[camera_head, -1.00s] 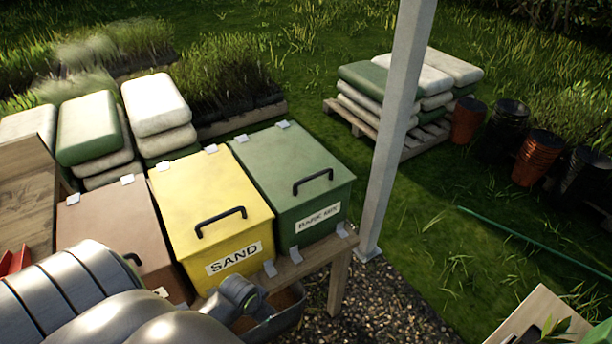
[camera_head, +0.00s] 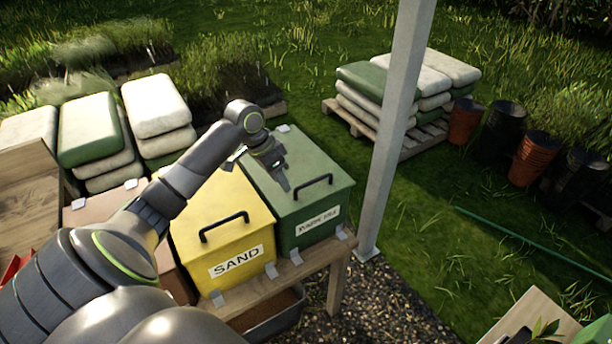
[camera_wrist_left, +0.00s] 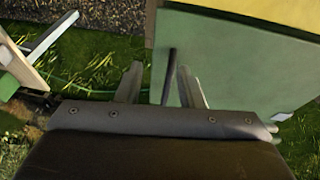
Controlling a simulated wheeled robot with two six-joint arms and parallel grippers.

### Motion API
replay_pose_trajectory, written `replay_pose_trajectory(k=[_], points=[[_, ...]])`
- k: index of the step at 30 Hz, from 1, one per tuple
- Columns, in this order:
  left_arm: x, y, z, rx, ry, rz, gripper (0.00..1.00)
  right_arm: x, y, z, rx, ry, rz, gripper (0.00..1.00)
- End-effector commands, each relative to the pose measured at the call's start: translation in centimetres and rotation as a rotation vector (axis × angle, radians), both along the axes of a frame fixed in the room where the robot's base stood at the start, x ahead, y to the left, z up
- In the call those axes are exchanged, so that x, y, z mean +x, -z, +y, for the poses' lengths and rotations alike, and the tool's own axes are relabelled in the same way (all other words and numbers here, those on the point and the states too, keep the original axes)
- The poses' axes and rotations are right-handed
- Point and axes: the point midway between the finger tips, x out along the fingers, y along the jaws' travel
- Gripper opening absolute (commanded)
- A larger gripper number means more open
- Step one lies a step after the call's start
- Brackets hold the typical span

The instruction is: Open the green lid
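The green lid (camera_head: 268,174) is closed on its green bin (camera_head: 292,233), with a black bar handle (camera_head: 313,182) near its front edge. My left gripper (camera_head: 285,187) is over this lid, just left of the handle in the head view. In the left wrist view, the gripper (camera_wrist_left: 160,83) is open and its two fingers stand apart. The dark handle (camera_wrist_left: 170,72) shows between the fingertips there, with the green lid (camera_wrist_left: 225,65) behind it. I cannot tell whether the fingers touch the lid. My right gripper is not in view.
A yellow bin marked SAND (camera_head: 225,215) stands directly left of the green one, partly behind my arm. A grey post (camera_head: 397,130) rises close on the right. A wooden bench (camera_head: 262,287) carries the bins. Open grass lies beyond.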

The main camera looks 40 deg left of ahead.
Motion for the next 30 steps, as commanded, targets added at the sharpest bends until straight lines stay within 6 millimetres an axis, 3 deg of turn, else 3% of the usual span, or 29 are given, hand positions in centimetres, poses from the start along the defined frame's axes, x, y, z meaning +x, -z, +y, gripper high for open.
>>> replay_pose_trajectory(k=[1, 3, 6, 11, 17, 30], points=[[1.4, -2.6, 1.2, -0.013, -0.003, -0.014, 0.34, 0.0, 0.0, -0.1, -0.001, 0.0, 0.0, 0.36], [2.5, -5.5, 2.2, -0.042, -0.001, -0.027, 0.34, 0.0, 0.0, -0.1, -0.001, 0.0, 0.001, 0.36], [3.5, -8.4, 3.1, -0.076, -0.001, -0.044, 0.34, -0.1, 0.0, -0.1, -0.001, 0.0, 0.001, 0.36], [4.1, -10.1, 3.5, -0.102, 0.001, -0.056, 0.34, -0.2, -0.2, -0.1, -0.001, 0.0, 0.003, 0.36], [4.8, -7.8, 2.6, -0.107, 0.001, -0.053, 0.34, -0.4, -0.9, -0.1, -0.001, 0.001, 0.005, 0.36], [7.5, 0.9, -0.5, -0.106, 0.001, -0.053, 0.34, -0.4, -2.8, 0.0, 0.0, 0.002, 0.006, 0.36]])
